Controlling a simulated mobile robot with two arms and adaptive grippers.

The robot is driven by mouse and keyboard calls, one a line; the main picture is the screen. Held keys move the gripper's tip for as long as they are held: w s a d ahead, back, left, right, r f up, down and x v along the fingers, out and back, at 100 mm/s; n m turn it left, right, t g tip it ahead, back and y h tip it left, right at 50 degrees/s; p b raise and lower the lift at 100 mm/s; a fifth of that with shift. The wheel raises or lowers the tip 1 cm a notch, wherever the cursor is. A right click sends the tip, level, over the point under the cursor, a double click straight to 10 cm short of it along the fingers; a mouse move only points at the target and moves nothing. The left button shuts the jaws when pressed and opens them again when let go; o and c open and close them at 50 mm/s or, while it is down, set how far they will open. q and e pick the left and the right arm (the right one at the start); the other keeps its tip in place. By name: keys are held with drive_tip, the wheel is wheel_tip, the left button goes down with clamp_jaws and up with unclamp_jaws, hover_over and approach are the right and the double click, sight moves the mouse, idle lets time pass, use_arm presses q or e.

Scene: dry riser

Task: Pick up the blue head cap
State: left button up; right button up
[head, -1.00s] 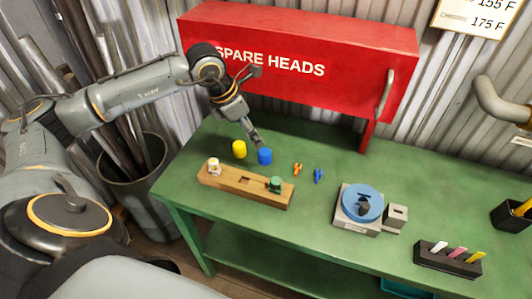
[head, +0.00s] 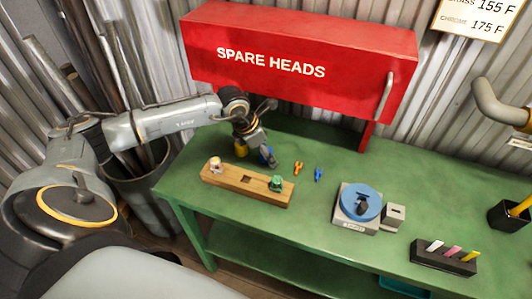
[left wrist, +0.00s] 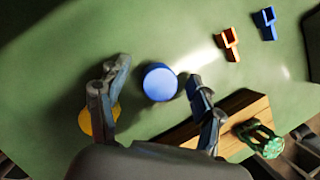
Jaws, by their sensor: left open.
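The blue head cap (left wrist: 160,82) stands on the green bench, seen from above between the two fingers of my left gripper (left wrist: 155,95) in the left wrist view. The fingers are open, with a gap on each side of the cap. In the head view my left gripper (head: 263,156) is low over the bench, and the blue cap (head: 265,156) is mostly hidden behind it. The yellow cap (head: 240,149) stands just left of it, partly covered; in the left wrist view the left finger overlaps it. My right gripper is not in view.
A wooden block (head: 243,185) with a white-topped head (head: 215,165) and a green head (head: 276,183) lies in front. Orange (head: 298,168) and blue (head: 318,174) clips lie to the right. The red SPARE HEADS cabinet (head: 300,95) stands behind. A blue round dial device (head: 360,203) stands farther right.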

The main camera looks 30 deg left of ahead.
use_arm(q)
drive_tip(key=c, duration=0.8)
drive_tip(key=shift+c, duration=0.2)
